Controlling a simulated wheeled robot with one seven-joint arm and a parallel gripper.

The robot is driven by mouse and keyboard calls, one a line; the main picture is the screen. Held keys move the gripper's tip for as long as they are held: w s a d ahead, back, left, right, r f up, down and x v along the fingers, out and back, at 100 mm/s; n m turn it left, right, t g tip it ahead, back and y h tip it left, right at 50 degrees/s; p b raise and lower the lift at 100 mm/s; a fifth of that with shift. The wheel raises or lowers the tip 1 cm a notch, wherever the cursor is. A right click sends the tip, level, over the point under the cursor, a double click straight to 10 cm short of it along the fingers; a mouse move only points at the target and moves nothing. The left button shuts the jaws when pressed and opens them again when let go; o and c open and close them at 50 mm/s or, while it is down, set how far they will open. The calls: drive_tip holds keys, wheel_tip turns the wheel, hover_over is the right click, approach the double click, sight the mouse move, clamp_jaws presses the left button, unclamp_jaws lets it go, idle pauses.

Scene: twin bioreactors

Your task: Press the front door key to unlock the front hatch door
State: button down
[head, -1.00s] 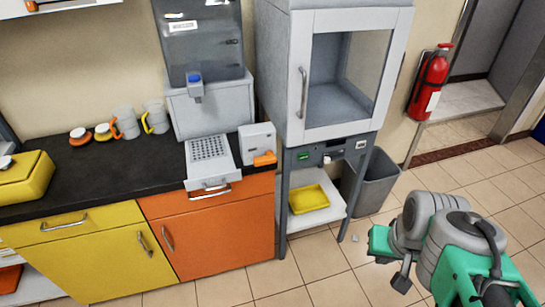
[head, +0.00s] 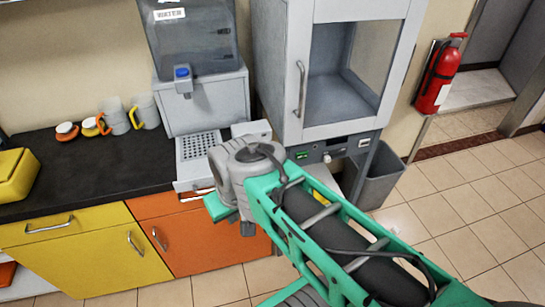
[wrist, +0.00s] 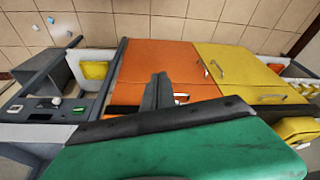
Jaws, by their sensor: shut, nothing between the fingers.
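The grey cabinet's front hatch door (head: 357,75), with a glass pane and a long handle (head: 300,88) on its left, appears shut. Below it is a dark control panel (head: 345,151) with a small green display (head: 303,155), a white knob and small fittings. I cannot tell which one is the front door key. The panel (wrist: 85,103) also shows at the left of the wrist view. My gripper (wrist: 160,80) is shut and empty, pointing toward the orange cupboard, well to the right of the panel there. In the head view my arm hides its fingers.
The black counter (head: 95,170) holds a water dispenser (head: 205,105) and mugs (head: 115,115), left of the cabinet. A grey bin (head: 382,177) stands at the cabinet's right. A fire extinguisher (head: 438,78) hangs on the wall. Tiled floor (head: 470,210) is free at right.

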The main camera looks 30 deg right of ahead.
sight(302, 156)
drive_tip(key=shift+d, duration=0.15)
drive_tip(key=w+d+f+m+t+y+b, duration=0.1)
drive_tip(key=w+d+f+m+t+b, duration=0.35)
drive_tip(key=f+b, duration=0.45)
drive_tip(key=w+d+f+m+t+y+b, duration=0.1)
drive_tip(key=w+d+f+m+b, duration=0.3)
drive_tip(key=w+d+f+b, duration=0.4)
drive_tip(key=s+d+m+t+h+b, duration=0.4)
drive_tip(key=d+m+b, duration=0.25)
drive_tip(key=d, duration=0.35)
drive_tip(key=s+d+m+t+h+b, duration=0.3)
drive_tip(key=s+d+m+t+b, duration=0.15)
drive_tip(key=d+m+b, duration=0.35)
drive_tip(key=shift+n, duration=0.8)
drive_tip(key=x, duration=0.8)
drive_tip(key=d+f+x, duration=0.1)
drive_tip(key=x, duration=0.4)
drive_tip(key=shift+s+d, duration=0.1)
drive_tip(key=shift+w+d, duration=0.25)
drive_tip(key=shift+w, duration=0.3)
drive_tip(key=shift+r, duration=0.1)
